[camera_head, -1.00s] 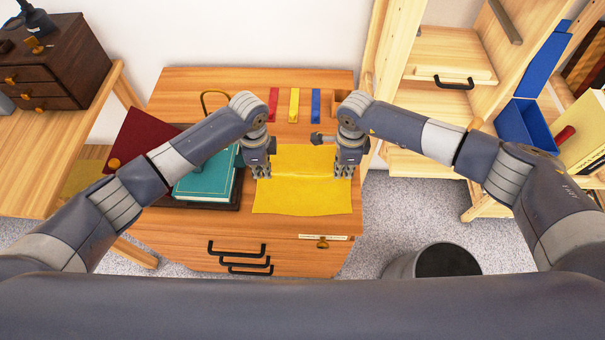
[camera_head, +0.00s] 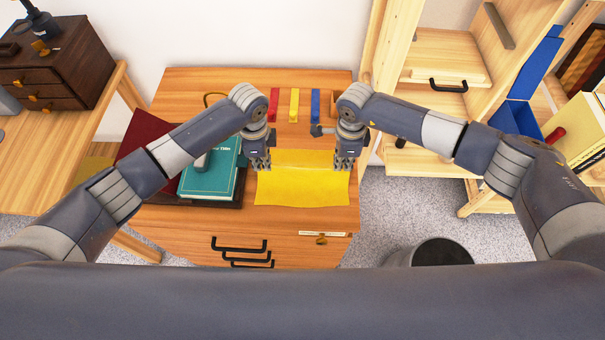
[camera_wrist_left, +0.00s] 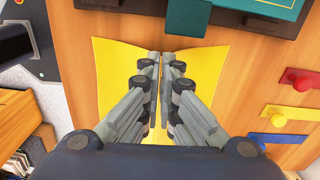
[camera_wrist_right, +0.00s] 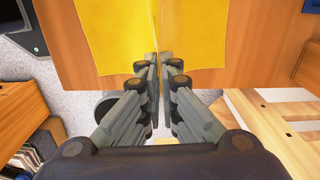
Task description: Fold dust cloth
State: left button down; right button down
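The yellow dust cloth (camera_head: 303,190) lies on the wooden desk top, with a raised crease running across it between my two grippers. My left gripper (camera_head: 259,167) is at the cloth's left edge and my right gripper (camera_head: 346,167) at its right edge. In the left wrist view my left fingers (camera_wrist_left: 167,56) are nearly together on the crease, with cloth (camera_wrist_left: 115,70) on both sides. In the right wrist view my right fingers (camera_wrist_right: 160,62) are closed at the crease end, with cloth (camera_wrist_right: 110,35) around it. The fingertips hide the exact grip points.
Red (camera_head: 274,105), yellow (camera_head: 294,105) and blue (camera_head: 315,105) strips lie behind. A dark bin (camera_head: 445,252) stands at the front right. A shelf (camera_head: 440,75) is right.

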notch_tip(320, 180, up, 12)
jog(key=p, duration=1.1)
jog(key=shift+p, duration=0.4)
jog(key=shift+f, duration=0.15)
